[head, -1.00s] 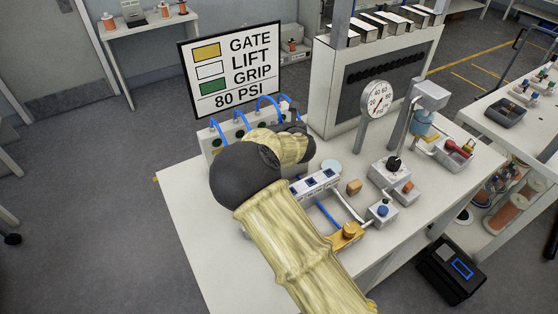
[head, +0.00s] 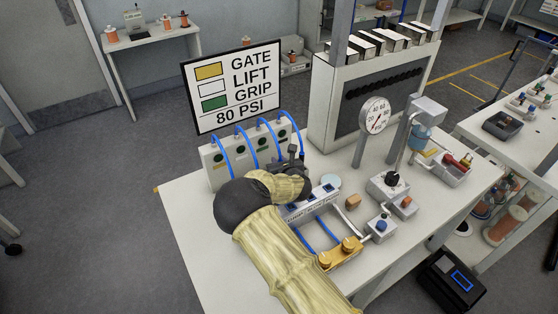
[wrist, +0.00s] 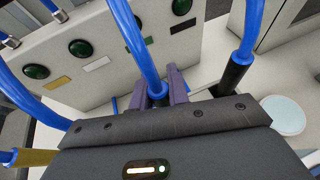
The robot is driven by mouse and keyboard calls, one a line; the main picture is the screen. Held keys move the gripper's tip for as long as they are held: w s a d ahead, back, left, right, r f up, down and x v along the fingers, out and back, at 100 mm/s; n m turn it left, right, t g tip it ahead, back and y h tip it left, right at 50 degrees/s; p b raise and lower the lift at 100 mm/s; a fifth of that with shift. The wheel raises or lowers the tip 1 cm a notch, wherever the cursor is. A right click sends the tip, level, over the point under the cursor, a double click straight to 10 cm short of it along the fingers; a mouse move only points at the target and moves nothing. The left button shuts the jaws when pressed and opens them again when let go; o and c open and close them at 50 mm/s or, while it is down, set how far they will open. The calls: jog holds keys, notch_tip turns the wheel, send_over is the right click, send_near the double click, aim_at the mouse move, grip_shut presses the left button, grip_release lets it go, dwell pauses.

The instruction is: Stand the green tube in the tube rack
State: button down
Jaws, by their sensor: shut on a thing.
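My gripper (wrist: 159,90) is shut on a blue tube (wrist: 150,52) in the wrist view. The tube rises from between the fingers and bends up to the left. Its colour mark is hidden or too small to read, so I cannot confirm it is the green tube. In the head view my gripper (head: 291,160) is low in front of the valve panel (head: 213,171), and my arm hides much of it. A blue tube with a yellow end (wrist: 32,157) and one with a black end (wrist: 237,72) flank it. I cannot clearly identify the tube rack; a pale labelled block (head: 315,204) sits just in front.
A sign (head: 232,86) stands behind the panel. A pale disc (head: 330,181), a tan block (head: 353,201), a pressure gauge (head: 375,117) and a knob box (head: 390,184) stand to the right. The table's left front is clear.

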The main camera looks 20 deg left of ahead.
jog(key=shift+f, duration=0.2)
jog(key=c, duration=1.3)
grip_release()
jog(key=shift+c, duration=0.2)
jog(key=shift+r, duration=0.15)
jog(key=shift+s+d, duration=0.2)
jog(key=shift+s, duration=0.1)
jog(key=b+v, duration=0.3)
jog(key=v, duration=0.8)
jog(key=shift+d, duration=0.15)
jog(key=shift+r, duration=0.1)
